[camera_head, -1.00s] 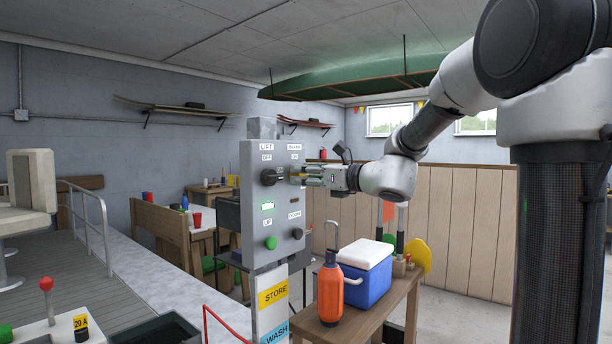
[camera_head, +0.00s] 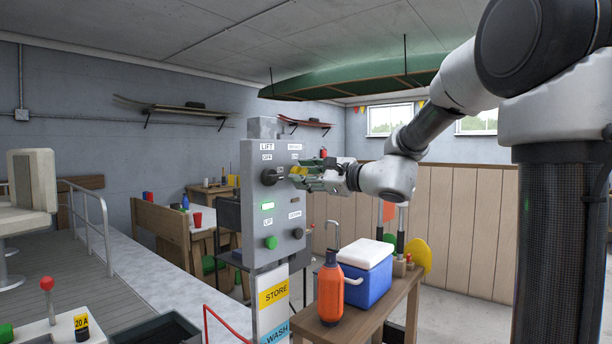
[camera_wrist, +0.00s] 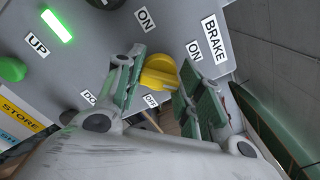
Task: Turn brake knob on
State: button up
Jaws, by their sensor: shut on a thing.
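The brake knob is yellow and sits on the grey control panel (camera_head: 258,220). In the wrist view the knob (camera_wrist: 158,76) lies between my two green-padded fingers, below the BRAKE label (camera_wrist: 214,38). My gripper (camera_wrist: 161,66) is shut on the knob. In the head view my gripper (camera_head: 300,176) reaches the panel from the right and its fingers partly hide the knob. The knob's exact setting is hard to tell.
The black lift knob (camera_head: 273,175) is close left of the brake knob. Below are a lit green lamp (camera_head: 267,206), a green button (camera_head: 271,242) and a black button (camera_head: 297,234). A blue cooler (camera_head: 366,281) and orange bottle (camera_head: 329,292) stand on a bench below my arm.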

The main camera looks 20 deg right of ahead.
jog(key=n, duration=0.4)
jog(key=shift+n, duration=0.3)
jog(key=shift+f+n, duration=0.15)
jog(key=shift+n, duration=2.05)
jog(key=o, duration=1)
jog(key=shift+s, duration=0.1)
jog(key=v, duration=1.2)
